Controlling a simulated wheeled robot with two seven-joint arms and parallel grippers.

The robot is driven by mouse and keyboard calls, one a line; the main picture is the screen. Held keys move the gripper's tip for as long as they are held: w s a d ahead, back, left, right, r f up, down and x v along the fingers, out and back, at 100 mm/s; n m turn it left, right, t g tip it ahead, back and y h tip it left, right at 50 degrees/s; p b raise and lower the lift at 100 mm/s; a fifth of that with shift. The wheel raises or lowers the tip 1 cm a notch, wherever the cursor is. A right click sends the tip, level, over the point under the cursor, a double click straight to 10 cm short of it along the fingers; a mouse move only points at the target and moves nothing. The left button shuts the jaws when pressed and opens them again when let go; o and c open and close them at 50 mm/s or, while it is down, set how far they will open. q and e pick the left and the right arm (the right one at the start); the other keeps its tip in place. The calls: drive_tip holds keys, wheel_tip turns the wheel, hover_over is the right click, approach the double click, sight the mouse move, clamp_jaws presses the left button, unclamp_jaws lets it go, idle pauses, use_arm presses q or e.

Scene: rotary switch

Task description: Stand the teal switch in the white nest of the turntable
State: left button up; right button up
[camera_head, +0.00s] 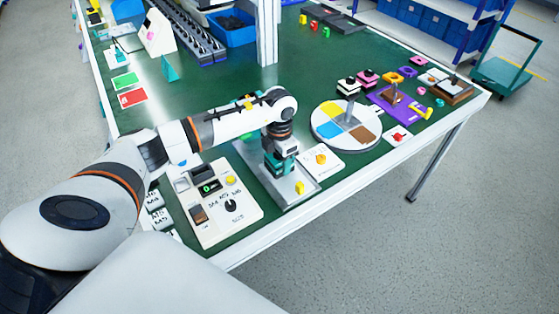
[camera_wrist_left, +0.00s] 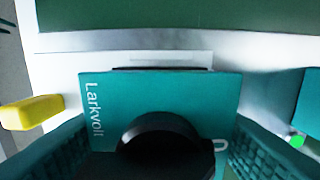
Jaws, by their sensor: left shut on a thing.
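The teal switch (camera_wrist_left: 105,110) is a teal box marked "Larkvolt" with a black round knob (camera_wrist_left: 165,150), filling the middle of the left wrist view. My left gripper (camera_head: 281,168) is shut on it, with a ribbed teal finger on each side. In the head view the gripper is low over a grey plate (camera_head: 304,175) near the table's front edge; the switch is hard to tell from the fingers there. The turntable (camera_head: 318,116), a round disc with yellow, blue, brown and white sectors and a post, stands to the right. The white sector (camera_head: 364,113) looks empty. My right gripper is not in view.
A white panel (camera_head: 240,206) with a dial stands left of the grey plate. A yellow block (camera_head: 300,187) sits at the plate's front corner. A white pad with an orange-yellow knob (camera_head: 321,159) lies between gripper and turntable. Several small parts lie beyond the turntable.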

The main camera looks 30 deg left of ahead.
use_arm(q)
drive_tip(key=shift+r, duration=0.15)
drive_tip(key=shift+r+p, duration=0.7)
drive_tip(key=shift+r, duration=0.1)
drive_tip(key=shift+r+p, duration=1.35)
drive_tip(key=shift+r, duration=0.75)
